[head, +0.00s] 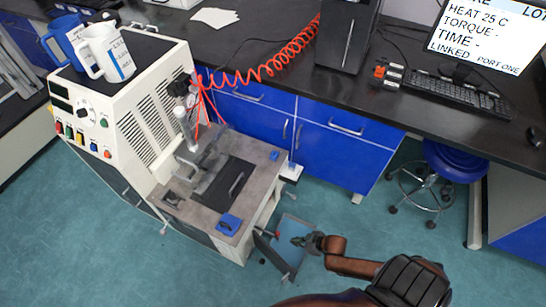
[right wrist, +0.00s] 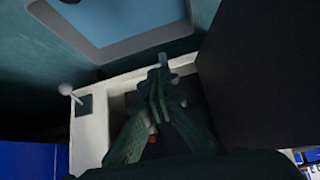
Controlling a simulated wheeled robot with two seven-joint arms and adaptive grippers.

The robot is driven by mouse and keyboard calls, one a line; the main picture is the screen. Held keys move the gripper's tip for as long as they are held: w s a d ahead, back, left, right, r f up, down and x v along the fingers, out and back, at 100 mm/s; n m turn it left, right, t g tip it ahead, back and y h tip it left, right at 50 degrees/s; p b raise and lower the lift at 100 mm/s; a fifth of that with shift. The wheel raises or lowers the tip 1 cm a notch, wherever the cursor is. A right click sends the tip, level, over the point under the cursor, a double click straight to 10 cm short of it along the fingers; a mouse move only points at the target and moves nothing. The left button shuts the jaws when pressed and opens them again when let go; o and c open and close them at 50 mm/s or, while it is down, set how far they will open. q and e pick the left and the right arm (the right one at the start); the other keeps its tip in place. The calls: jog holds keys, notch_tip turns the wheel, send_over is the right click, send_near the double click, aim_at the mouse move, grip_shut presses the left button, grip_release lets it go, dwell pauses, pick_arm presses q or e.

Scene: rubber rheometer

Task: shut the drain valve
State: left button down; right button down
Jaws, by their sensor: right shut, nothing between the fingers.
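My right gripper (head: 298,241) is low beside the front right corner of the cream machine (head: 150,110), over a light blue panel. In the right wrist view the right gripper (right wrist: 160,72) has its fingers together, with nothing held. A small red part (head: 277,233) shows just left of the gripper in the head view. A red bit (right wrist: 152,133) also shows behind the fingers in the right wrist view. I cannot tell for sure whether either is the drain valve or how its handle is turned. My left gripper is not in view.
The light blue panel (right wrist: 125,18) has a grey frame. A white ball-ended lever (right wrist: 65,89) stands at the left in the right wrist view. Blue cabinets (head: 345,150) and a blue stool (head: 455,160) are behind. Teal floor is free right of the gripper.

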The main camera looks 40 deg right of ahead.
jog(key=s+a+m+g+h, duration=0.1)
jog(key=s+a+g, duration=0.2)
jog(key=s+a, duration=0.6)
jog(key=s+r+g, duration=0.2)
jog(key=s+r, duration=0.1)
jog(key=s, duration=0.5)
jog(key=s+r+m+g+h, duration=0.1)
jog(key=s+r+g, duration=0.1)
jog(key=s, duration=0.7)
jog(key=shift+a+r+g, duration=0.3)
jog(key=shift+a+r, duration=0.05)
jog(key=shift+r, duration=0.3)
